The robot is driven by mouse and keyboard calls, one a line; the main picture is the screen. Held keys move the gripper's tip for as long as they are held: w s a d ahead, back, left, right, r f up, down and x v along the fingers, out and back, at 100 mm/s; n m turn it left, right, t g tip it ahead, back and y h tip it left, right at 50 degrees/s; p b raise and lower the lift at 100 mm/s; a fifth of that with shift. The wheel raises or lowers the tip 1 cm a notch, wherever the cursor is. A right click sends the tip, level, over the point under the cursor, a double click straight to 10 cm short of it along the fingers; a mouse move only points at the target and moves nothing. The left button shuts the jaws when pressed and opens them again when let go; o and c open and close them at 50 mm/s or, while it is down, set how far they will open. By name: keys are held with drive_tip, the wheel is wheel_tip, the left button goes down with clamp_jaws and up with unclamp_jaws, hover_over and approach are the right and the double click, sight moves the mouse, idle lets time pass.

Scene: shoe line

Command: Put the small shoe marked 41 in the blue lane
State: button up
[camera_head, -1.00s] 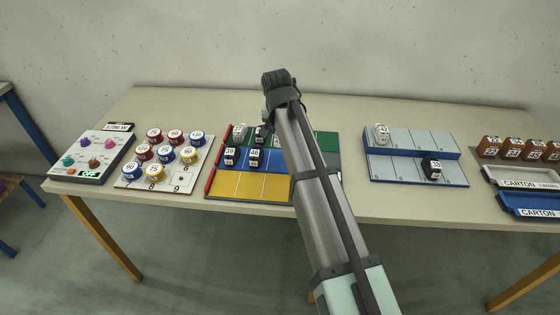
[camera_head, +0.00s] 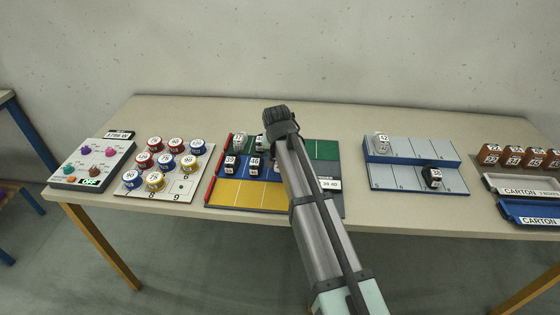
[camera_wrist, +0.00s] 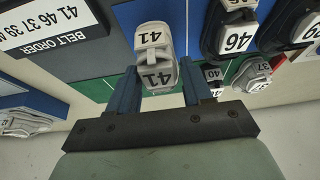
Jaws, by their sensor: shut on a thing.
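A light grey shoe marked 41 (camera_wrist: 152,44) sits between the two fingers of my gripper (camera_wrist: 160,84) in the wrist view, and the gripper is shut on it. The shoe appears over the blue lane (camera_wrist: 122,14), to one side of a dark shoe marked 46 (camera_wrist: 229,35). I cannot tell whether it touches the lane. In the head view my arm hides most of the gripper and the held shoe. The blue lane (camera_head: 240,173) there is the middle strip, between the green lane (camera_head: 322,149) and the yellow lane (camera_head: 250,194).
A dark shoe marked 39 (camera_head: 230,163) stands in the blue lane left of 46. A grey shoe 37 (camera_head: 239,142) and a dark shoe 40 (camera_wrist: 213,78) are on green. A grey-blue rack (camera_head: 405,178) with two shoes stands right. Paint tins (camera_head: 166,160) stand left.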

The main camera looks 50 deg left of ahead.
drive_tip(key=shift+f, duration=1.35)
drive_tip(key=shift+f, duration=0.15)
drive_tip(key=o, duration=1)
drive_tip(key=shift+o, duration=0.2)
drive_tip(key=v, duration=1.2)
